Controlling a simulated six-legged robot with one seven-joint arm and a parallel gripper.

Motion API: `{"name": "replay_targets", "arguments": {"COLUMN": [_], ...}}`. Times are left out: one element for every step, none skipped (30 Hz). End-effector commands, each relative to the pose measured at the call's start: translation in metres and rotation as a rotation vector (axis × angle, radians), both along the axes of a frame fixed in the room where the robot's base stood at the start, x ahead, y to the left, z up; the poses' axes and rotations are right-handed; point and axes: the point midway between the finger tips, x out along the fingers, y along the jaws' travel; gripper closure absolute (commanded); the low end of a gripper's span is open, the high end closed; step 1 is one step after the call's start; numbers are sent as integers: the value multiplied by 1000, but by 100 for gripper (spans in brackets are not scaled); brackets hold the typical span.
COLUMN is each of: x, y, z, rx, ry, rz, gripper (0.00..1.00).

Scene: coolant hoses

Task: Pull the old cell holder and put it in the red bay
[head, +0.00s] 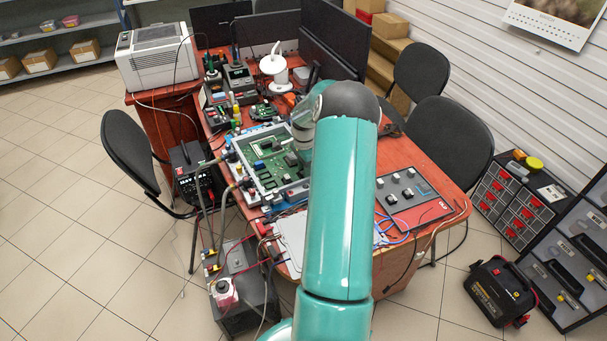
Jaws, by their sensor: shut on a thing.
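My gripper (297,153) is partly hidden by my teal arm, low over the green circuit board (262,168) in its light grey tray on the red-brown table. It is shut on a small dark piece (291,159), which looks like the old cell holder. Its fingertips are too small to make out clearly, and I cannot tell whether the piece is still touching the board. A grey panel (392,190) lies to the right of my arm with several small black and white parts on it. The red bay (424,216) is the red patch at its front right.
Hoses and cables (222,190) run off the table's left edge. Tools and small devices (238,78) crowd the back, near a white printer (157,57) and monitors (334,38). Chairs (443,135) stand on both sides. A black power pack (500,291) sits on the floor at right.

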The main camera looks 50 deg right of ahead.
Motion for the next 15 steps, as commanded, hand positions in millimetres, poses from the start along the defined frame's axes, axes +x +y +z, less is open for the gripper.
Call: {"name": "replay_targets", "arguments": {"x": [0, 0, 0, 0, 0, 0, 0, 0, 0, 0, 0, 0, 0, 0, 0], "y": [0, 0, 0, 0, 0, 0, 0, 0, 0, 0, 0, 0, 0, 0, 0], "z": [0, 0, 0, 0, 0, 1, 1, 2, 3, 4, 5, 6, 7, 8, 10], "rx": [0, 0, 0, 0, 0, 0, 0, 0, -1, -1, -1, -1, 0, 0, 0], "ry": [0, 0, 0, 0, 0, 0, 0, 0, 0, 0, 0, 0, 1, 1, 1], "rz": [0, 0, 0, 0, 0, 0, 0, 0, 0, 0, 0, 0, 0, 1, 1], "gripper": [96, 96, 96, 96, 96, 96, 96, 96, 96, 96, 96, 96, 96, 96, 96]}}
